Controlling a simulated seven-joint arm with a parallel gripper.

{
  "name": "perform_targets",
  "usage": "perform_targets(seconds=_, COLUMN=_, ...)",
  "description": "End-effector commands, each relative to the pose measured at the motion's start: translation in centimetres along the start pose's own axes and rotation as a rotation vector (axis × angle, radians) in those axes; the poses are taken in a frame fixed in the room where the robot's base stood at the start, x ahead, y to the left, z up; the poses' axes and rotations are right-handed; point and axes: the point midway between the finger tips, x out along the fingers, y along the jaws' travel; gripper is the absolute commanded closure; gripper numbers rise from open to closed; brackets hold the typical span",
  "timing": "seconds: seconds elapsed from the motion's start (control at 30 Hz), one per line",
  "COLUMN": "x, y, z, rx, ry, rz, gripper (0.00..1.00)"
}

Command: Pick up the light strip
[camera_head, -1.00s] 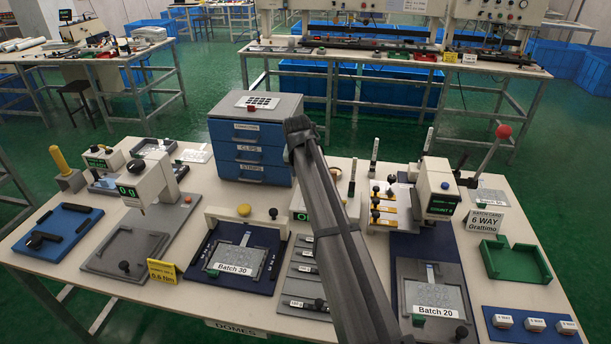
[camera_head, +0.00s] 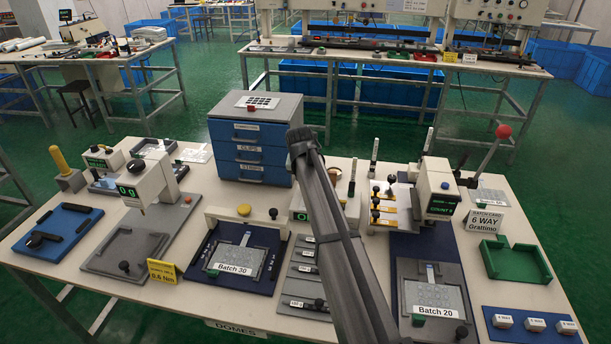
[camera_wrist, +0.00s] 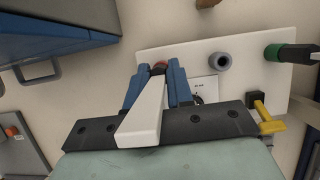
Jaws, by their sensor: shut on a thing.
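My gripper (camera_wrist: 155,85) shows in the wrist view with two blue fingers shut on a long white piece, which I take to be the light strip (camera_wrist: 145,112). The white piece runs between the fingers and widens toward the dark bolted bar of my gripper. Its far end, by a small reddish-black spot, is too small to make out. In the head view my own arm covers the gripper and the strip.
A white panel (camera_wrist: 240,48) with a grey round post (camera_wrist: 220,61) and a yellow-handled tool (camera_wrist: 270,122) lies close by. The blue drawer unit (camera_head: 250,150) stands left of my arm. Trays with Batch 30 (camera_head: 235,262) and Batch 20 (camera_head: 433,297) labels flank it.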

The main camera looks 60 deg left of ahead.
Motion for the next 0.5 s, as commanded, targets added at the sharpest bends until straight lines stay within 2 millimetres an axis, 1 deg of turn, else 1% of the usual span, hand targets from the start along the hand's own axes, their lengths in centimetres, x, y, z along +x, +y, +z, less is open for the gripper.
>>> perform_targets(seconds=0.03, x=-0.01, y=0.0, z=0.0, rx=0.0, ry=0.0, rz=0.0, gripper=0.94)
perform_targets(seconds=0.1, x=-0.01, y=0.0, z=0.0, rx=0.0, ry=0.0, rz=0.0, gripper=1.0)
perform_targets(seconds=0.37, x=-0.03, y=0.0, z=0.01, rx=0.0, ry=0.0, rz=0.0, gripper=1.0)
perform_targets(seconds=0.5, x=-0.63, y=0.01, z=0.29, rx=0.0, ry=-0.001, rz=0.0, gripper=1.0)
